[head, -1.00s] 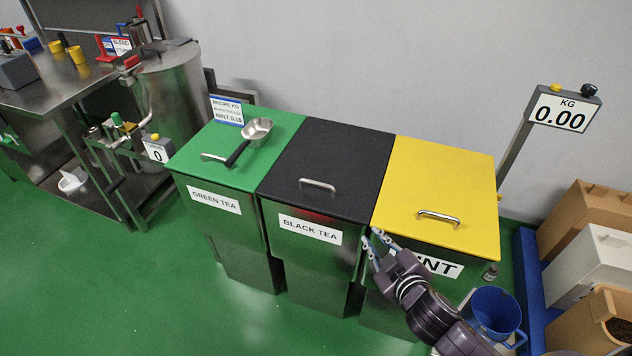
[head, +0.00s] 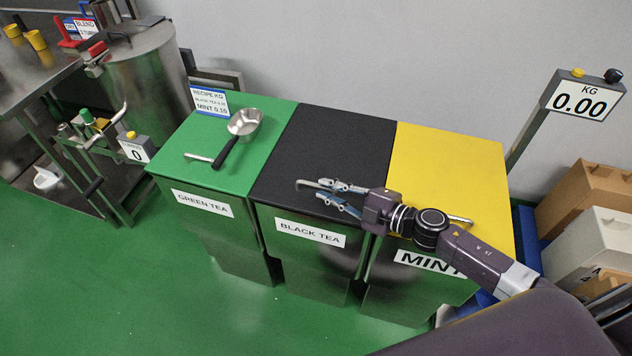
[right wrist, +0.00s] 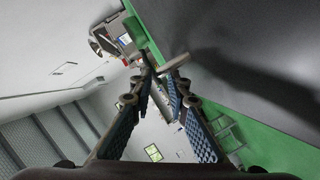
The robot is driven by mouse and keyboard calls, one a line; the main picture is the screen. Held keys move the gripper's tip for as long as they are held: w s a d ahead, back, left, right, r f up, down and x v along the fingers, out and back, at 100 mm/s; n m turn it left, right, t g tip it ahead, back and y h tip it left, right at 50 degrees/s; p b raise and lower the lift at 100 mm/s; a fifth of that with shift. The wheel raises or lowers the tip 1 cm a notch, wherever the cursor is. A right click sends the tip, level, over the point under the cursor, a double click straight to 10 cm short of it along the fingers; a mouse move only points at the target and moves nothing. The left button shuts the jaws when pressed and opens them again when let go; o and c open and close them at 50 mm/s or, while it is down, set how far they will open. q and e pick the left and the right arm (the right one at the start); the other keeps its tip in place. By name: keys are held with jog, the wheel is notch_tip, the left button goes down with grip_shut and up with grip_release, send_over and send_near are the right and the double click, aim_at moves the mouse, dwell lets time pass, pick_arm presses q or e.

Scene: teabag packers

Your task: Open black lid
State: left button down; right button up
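The black lid (head: 330,140) lies flat and closed on the middle bin, labelled BLACK TEA (head: 310,234). Its metal handle (head: 304,184) is near the lid's front edge and is partly hidden by my right gripper (head: 322,190). That gripper reaches in from the right, low over the lid, with its fingers apart and their tips at the handle. In the right wrist view the handle (right wrist: 174,65) crosses just beyond or between the fingertips (right wrist: 162,78); contact is not clear. My left gripper is not in view.
The green lid (head: 270,123) on the left holds a metal scoop (head: 244,123). The yellow lid (head: 455,165) on the right lies under my right arm. A scale display (head: 580,97) and brown boxes (head: 590,195) stand farther right. Green floor is clear in front.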

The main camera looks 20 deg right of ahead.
aim_at(321, 187)
jog(key=x, duration=0.2)
jog(key=shift+w+a, duration=0.15)
jog(key=shift+w, duration=0.1)
jog(key=shift+w+a+f, duration=0.2)
jog(key=shift+w+a, duration=0.15)
jog(key=shift+w, duration=0.1)
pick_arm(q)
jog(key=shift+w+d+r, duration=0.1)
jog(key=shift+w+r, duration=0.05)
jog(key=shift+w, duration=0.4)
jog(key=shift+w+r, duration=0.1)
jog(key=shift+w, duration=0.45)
pick_arm(e)
grip_shut()
